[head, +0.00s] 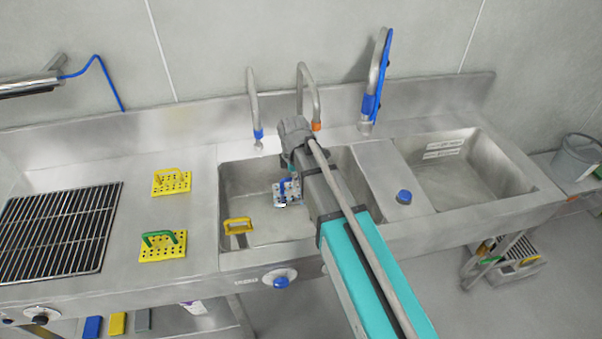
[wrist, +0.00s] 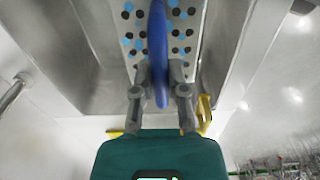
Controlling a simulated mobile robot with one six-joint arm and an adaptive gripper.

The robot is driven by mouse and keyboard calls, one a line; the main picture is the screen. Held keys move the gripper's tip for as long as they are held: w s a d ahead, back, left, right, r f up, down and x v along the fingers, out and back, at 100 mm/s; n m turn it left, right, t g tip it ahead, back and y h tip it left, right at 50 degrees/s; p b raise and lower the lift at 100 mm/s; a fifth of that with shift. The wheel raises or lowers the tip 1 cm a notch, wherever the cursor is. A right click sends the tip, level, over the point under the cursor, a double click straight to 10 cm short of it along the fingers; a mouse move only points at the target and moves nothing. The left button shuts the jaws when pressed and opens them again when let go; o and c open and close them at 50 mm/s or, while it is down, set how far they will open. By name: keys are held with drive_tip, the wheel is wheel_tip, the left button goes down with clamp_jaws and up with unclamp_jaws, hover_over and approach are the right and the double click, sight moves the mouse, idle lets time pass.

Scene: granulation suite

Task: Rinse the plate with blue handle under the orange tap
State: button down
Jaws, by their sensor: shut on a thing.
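The plate with the blue handle (head: 281,200) is in or over the left sink basin. In the wrist view it is pale, with dark holes and blue spots (wrist: 181,32). My gripper (head: 291,180) is shut on its blue handle (wrist: 158,60), which stands between the two fingers (wrist: 160,88). The orange tap (head: 316,126), a grey curved spout with an orange tip, is at the back of the basin, behind and right of the plate in the head view. My arm hides part of the basin. I see no water running. I cannot tell whether the plate touches the basin floor.
A blue-tipped tap (head: 258,134) stands left of the orange one, a blue spray tap (head: 372,100) right. A yellow-handled piece (head: 238,226) is at the basin's front left. Yellow plates with yellow (head: 171,188) and green (head: 163,252) handles lie on the left counter. The right basin (head: 455,180) looks empty.

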drive_tip(key=s+a+r+p, duration=0.1)
drive_tip(key=s+r+p, duration=0.2)
drive_tip(key=s+r, duration=0.1)
drive_tip(key=shift+s+a+p, duration=0.15)
drive_tip(key=shift+s+p, duration=0.25)
drive_tip(key=shift+s, duration=0.05)
idle(0.3)
idle(0.4)
